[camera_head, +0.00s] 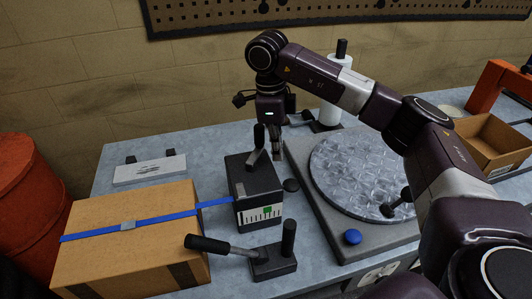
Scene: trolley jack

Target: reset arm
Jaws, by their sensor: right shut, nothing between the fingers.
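My right arm comes in from the right and arches over the bench. Its gripper (277,146) points down just behind a dark box-shaped device (255,198) with a scale and a green mark on its front. The fingers are shut and hold nothing. Part of the gripper is close to the upright black lever on top of the device, and I cannot tell whether they touch. My left gripper is not in view.
A cardboard box (130,240) with a blue strap stands at the front left. A round patterned plate (350,170) on a grey base fills the right. An open carton (490,143) stands far right.

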